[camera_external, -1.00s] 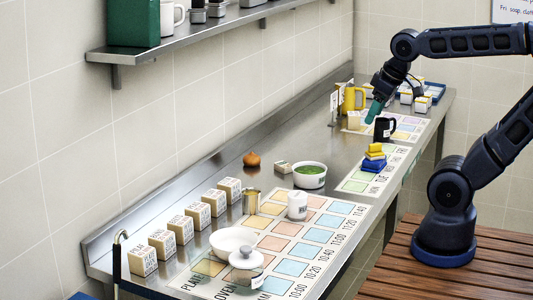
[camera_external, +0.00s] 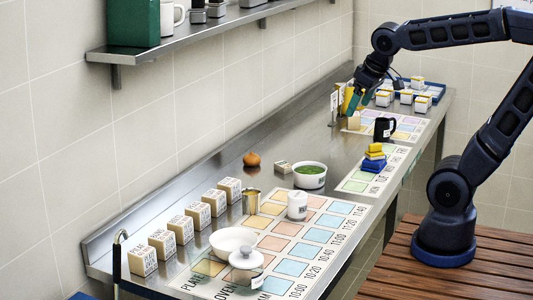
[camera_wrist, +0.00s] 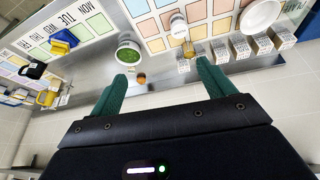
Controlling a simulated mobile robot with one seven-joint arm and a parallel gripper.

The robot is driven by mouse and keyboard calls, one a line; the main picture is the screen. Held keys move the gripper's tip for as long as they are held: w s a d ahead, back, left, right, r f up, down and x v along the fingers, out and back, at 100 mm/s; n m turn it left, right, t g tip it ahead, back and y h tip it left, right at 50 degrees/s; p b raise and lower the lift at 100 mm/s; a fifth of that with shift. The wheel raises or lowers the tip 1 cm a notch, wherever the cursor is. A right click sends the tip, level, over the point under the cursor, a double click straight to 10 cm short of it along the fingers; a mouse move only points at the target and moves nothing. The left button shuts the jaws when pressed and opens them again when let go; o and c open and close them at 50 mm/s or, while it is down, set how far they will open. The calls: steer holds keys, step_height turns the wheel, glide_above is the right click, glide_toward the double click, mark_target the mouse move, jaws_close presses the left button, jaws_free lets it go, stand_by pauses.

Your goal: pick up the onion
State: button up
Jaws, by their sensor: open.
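The onion (camera_external: 252,159) is a small round orange-brown thing resting on the steel counter (camera_external: 225,170), near the wall side, left of the bowl of green food (camera_external: 309,176). It also shows in the wrist view (camera_wrist: 141,78), between my finger pads and ahead of them. My gripper (camera_external: 357,98) is over the far part of the counter, well to the right of the onion and apart from it. In the wrist view my gripper (camera_wrist: 160,76) has its two green fingers spread wide, with nothing held between them.
A small labelled block (camera_external: 284,167) stands between the onion and the bowl. A yellow jug (camera_external: 347,99) and a black mug (camera_external: 384,129) stand near my gripper. A shelf (camera_external: 190,38) overhangs the wall side.

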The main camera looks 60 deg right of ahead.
steer(key=w+d+m+h, duration=0.2)
steer(key=w+d, duration=0.3)
steer(key=w, duration=0.6)
steer(key=m+h, duration=0.1)
steer(key=m, duration=0.5)
glide_above(253, 155)
steer(key=s+a, duration=0.4)
step_height(253, 155, down, 24)
steer(key=x, duration=0.6)
steer(key=shift+w+d, duration=0.25)
steer(key=shift+w, duration=0.05)
steer(key=shift+x, duration=2.65)
steer(key=shift+s, duration=0.15)
steer(key=shift+c, duration=0.4)
steer(key=c, duration=1)
